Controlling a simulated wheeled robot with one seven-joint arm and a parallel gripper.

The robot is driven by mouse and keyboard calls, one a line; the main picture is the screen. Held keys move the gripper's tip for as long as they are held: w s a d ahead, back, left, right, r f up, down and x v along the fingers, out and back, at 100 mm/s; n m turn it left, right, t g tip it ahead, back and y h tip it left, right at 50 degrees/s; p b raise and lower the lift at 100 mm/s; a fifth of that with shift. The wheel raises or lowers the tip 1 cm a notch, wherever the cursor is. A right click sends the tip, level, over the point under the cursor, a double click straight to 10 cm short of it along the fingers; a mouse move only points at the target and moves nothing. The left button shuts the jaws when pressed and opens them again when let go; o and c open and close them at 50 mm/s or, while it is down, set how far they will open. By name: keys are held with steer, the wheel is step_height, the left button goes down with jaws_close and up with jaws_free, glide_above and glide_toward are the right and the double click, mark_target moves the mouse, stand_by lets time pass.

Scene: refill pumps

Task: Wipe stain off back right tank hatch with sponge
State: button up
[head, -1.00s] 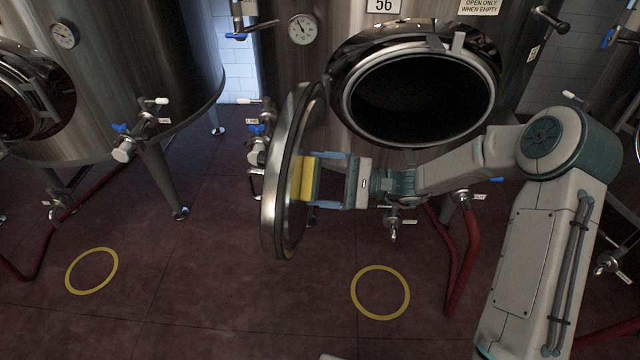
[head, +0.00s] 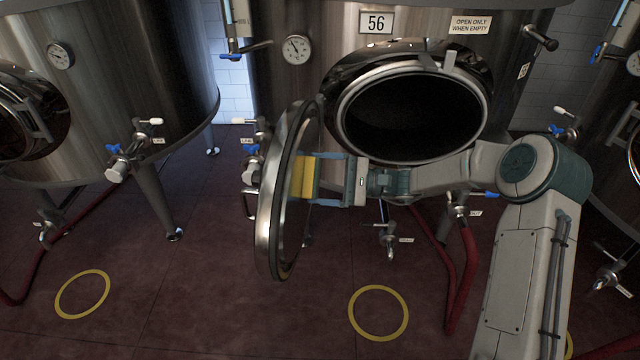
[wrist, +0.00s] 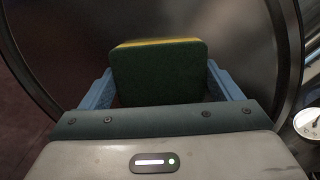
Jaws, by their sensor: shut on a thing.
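The hatch door (head: 268,215) of tank 56 is swung open to the left of its round opening (head: 415,117). Its inner face is turned toward my gripper (head: 318,180). My gripper is shut on a yellow and green sponge (head: 303,177) and holds it at the inner face of the door. In the wrist view the sponge (wrist: 158,75) sits between the blue fingers, its dark green side toward the camera, with the grey door face (wrist: 235,40) behind it. Whether the sponge touches the door I cannot tell. No stain shows; the sponge may hide it.
Tank 56 (head: 330,75) carries a gauge (head: 296,49) and valves. Another tank (head: 110,90) stands at the left, with a valve (head: 118,165) jutting out. A red hose (head: 462,280) runs below the opening. The floor with yellow rings (head: 378,313) is clear in front.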

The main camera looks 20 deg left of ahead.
steer(key=shift+w, duration=0.1)
steer(key=shift+s+d, duration=0.15)
steer(key=shift+s, duration=0.6)
steer(key=shift+s+d, duration=0.1)
steer(key=shift+s, duration=0.65)
steer(key=shift+s+d, duration=0.15)
steer(key=shift+s, duration=2.05)
steer(key=shift+s+d, duration=0.1)
steer(key=shift+s, duration=2.05)
steer(key=p+v, duration=0.1)
steer(key=v, duration=0.5)
steer(key=shift+s+r, duration=0.25)
steer(key=shift+r, duration=0.1)
steer(key=shift+d, duration=0.15)
steer(key=shift+p+v, duration=0.45)
steer(key=shift+v, duration=1)
steer(key=shift+s+d+r, duration=0.1)
steer(key=shift+s+r, duration=0.05)
